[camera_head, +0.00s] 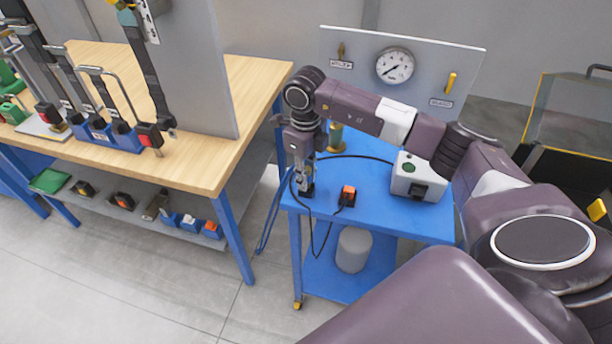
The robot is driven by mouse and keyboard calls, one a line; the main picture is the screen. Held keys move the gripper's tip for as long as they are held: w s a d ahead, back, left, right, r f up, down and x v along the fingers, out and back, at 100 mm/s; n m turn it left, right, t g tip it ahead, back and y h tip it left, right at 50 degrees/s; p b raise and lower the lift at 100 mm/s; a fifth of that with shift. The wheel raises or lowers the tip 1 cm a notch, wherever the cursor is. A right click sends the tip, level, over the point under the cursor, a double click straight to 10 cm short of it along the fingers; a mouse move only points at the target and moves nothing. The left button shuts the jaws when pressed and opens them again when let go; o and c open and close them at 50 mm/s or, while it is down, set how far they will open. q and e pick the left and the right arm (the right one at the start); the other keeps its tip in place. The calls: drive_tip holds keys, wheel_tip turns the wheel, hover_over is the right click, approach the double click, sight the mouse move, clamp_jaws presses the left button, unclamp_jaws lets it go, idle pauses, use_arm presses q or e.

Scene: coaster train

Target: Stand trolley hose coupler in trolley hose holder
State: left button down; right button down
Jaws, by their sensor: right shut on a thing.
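My right gripper (305,190) is over the left part of the blue trolley top (375,207), pointing down. It is shut on a small dark piece, likely the hose coupler, mostly hidden by the fingers. A black hose (358,156) curves from behind the grey box to the gripper. A yellowish upright cylinder (336,138), perhaps the hose holder, stands on the trolley behind my wrist, apart from the gripper and partly hidden by my arm. Whether the held piece touches the trolley top is unclear. My left gripper is out of view.
A grey box (416,180) with a green button stands farther right. A gauge panel (440,80) rises behind. A wooden bench (240,95) with a grey upright panel is at left.

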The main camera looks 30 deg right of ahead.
drive_tip(key=shift+f+b, duration=0.5)
drive_tip(key=shift+f, duration=0.15)
drive_tip(key=shift+r, duration=0.25)
drive_tip(key=shift+r+p, duration=0.75)
drive_tip(key=shift+r, duration=0.2)
drive_tip(key=shift+b, duration=0.35)
idle(1.4)
drive_tip(key=shift+f+b, duration=0.9)
drive_tip(key=shift+f, duration=0.25)
idle(0.3)
drive_tip(key=shift+r, duration=0.15)
drive_tip(key=shift+r+p, duration=0.7)
drive_tip(key=shift+r, duration=0.3)
drive_tip(key=shift+b, duration=0.3)
idle(1.5)
